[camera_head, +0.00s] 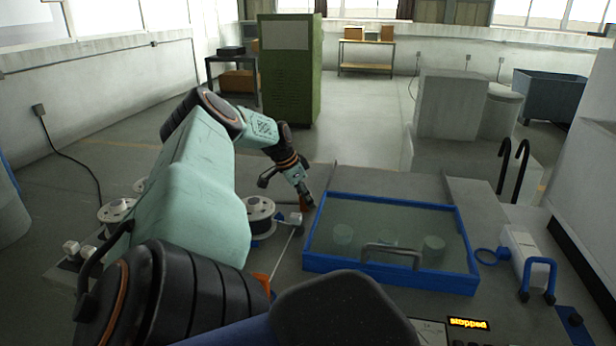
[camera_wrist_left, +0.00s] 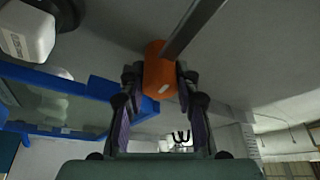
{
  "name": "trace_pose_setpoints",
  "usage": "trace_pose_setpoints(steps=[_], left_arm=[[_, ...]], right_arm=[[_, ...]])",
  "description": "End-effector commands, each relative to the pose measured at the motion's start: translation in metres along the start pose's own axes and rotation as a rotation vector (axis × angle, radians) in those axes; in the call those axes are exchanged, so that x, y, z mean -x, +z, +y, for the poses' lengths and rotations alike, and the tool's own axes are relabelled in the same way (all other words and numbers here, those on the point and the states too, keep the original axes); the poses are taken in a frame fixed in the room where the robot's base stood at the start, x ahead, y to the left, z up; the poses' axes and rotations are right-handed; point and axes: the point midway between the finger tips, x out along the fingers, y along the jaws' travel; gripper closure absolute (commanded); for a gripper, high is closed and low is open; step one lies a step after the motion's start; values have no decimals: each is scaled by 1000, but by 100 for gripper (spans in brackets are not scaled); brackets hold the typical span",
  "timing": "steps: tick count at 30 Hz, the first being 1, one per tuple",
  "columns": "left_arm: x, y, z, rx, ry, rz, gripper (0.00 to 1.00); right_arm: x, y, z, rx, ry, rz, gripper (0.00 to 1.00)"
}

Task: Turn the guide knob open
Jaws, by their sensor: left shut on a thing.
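The guide knob is an orange cylinder with a small white mark, seen between my left gripper's fingers in the left wrist view (camera_wrist_left: 160,72). A grey metal bar (camera_wrist_left: 192,28) crosses close by the knob in the wrist view. My right gripper is not in view.
The blue-framed tank lid (camera_head: 390,275) with a grey handle (camera_head: 391,250) lies right of the gripper. A wire spool (camera_head: 259,212) stands to the left, near my arm. A lit display (camera_head: 469,323) reads "stopped". A white unit with a blue handle (camera_head: 524,250) is at the right.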

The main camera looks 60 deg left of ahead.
Motion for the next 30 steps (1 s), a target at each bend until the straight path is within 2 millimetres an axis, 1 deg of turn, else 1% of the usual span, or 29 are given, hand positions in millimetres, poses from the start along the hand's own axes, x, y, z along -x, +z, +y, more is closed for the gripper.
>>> trace_pose_setpoints(steps=[1,9,15,28,29,30], left_arm=[[-2,1,-4,-24,0,4,100],[-1,0,-3,-130,44,-1,100],[0,-2,-3,-162,60,-1,100],[1,-3,-4,-171,62,-1,100],[1,-3,-4,-171,61,-1,67],[1,-3,-4,-171,62,-1,64]], right_arm=[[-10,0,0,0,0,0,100],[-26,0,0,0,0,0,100],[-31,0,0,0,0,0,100],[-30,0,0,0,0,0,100],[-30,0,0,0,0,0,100],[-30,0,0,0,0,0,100]])
